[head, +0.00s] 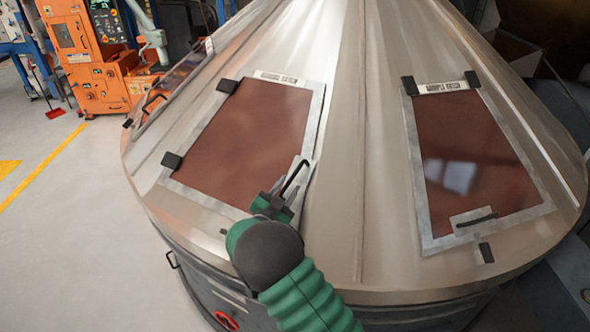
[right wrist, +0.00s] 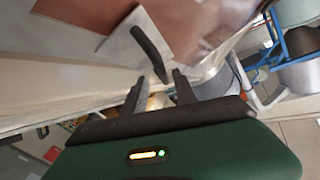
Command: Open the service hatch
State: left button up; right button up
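A hatch with a red-brown panel (head: 250,135) and grey frame lies shut on the left of the sloping metal cone. Its label (head: 279,78) is blurred. Two dark hinge blocks sit at its left side. Its dark bar handle (head: 294,177) is on a light plate at the right edge; the handle also shows in the right wrist view (right wrist: 148,48). My right gripper (head: 283,201) is at the handle's lower end. In the right wrist view its two fingers (right wrist: 158,78) are apart, with the handle's end near or between the tips; contact cannot be told. My left gripper is out of view.
A second hatch (head: 468,160) with its own handle (head: 477,220) is on the right of the cone (head: 345,130). A red valve wheel (head: 226,321) is low on the body. An orange machine (head: 95,60) stands back left; the floor (head: 60,240) at left is clear.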

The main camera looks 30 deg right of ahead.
aim_at(291, 178)
jog(key=x, duration=0.1)
jog(key=p+x, duration=0.1)
jog(key=x, duration=0.2)
jog(key=shift+w+r, duration=0.25)
jog(key=shift+r, duration=0.05)
jog(key=shift+w+d+f, duration=0.15)
jog(key=shift+w+d, duration=0.05)
jog(key=shift+d, duration=0.2)
jog(key=shift+d+f, duration=0.1)
jog(key=shift+d, duration=0.1)
jog(key=c, duration=0.7)
jog(key=shift+w+a, duration=0.1)
grip_shut()
jog(key=shift+f, duration=0.25)
